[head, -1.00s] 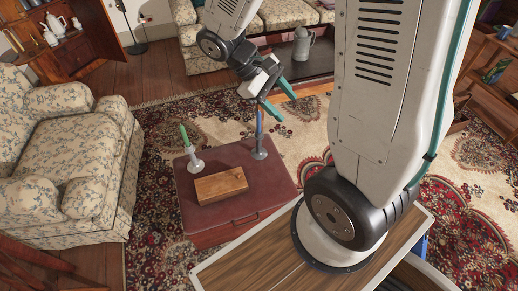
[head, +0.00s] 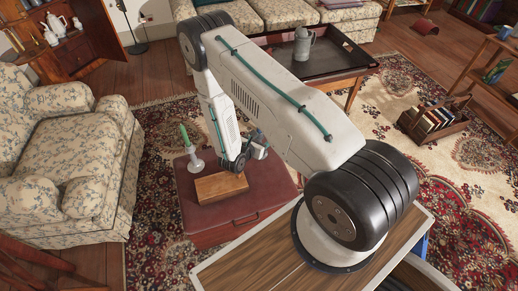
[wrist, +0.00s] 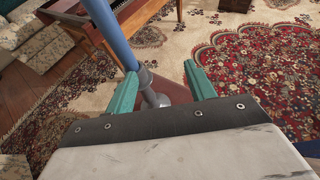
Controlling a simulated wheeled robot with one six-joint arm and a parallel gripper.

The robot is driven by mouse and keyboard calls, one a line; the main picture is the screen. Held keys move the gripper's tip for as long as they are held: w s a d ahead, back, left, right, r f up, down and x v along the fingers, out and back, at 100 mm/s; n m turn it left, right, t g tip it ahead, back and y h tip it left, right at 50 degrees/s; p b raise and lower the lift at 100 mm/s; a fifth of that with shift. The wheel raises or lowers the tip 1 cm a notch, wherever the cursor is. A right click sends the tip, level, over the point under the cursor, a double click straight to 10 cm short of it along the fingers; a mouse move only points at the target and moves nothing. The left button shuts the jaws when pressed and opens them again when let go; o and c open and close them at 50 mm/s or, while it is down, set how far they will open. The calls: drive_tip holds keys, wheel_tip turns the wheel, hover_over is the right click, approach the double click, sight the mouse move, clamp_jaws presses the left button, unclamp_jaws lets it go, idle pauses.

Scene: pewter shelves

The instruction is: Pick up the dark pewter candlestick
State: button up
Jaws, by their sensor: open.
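The dark pewter candlestick (wrist: 152,92) holds a blue candle (wrist: 108,32) and stands on the red chest (head: 222,233). In the wrist view it shows between the two teal fingers of my gripper (wrist: 160,88), which is open. Gaps show on both sides of it, and its lower part is partly hidden by the gripper body. In the head view my arm hides the candlestick, and the fingertips cannot be made out. A paler candlestick (head: 197,163) with a green candle (head: 184,135) stands at the chest's left.
A wooden box (head: 220,187) lies on the chest near the paler candlestick. A floral armchair (head: 60,150) is at the left. A low table (head: 338,65) with a grey jug (head: 303,43) stands behind. A crate of books (head: 433,122) is on the rug at the right.

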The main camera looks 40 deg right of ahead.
drive_tip(key=shift+n+t+y, duration=0.4)
drive_tip(key=shift+n+t, duration=0.1)
drive_tip(key=shift+t, duration=0.3)
drive_tip(key=w+d+f, duration=0.1)
drive_tip(key=w, duration=0.1)
drive_tip(key=w+d+f, duration=0.1)
drive_tip(key=w+d, duration=0.1)
drive_tip(key=w+d+f, duration=0.1)
drive_tip(key=w+f, duration=0.1)
drive_tip(key=shift+w+d, duration=0.35)
clamp_jaws()
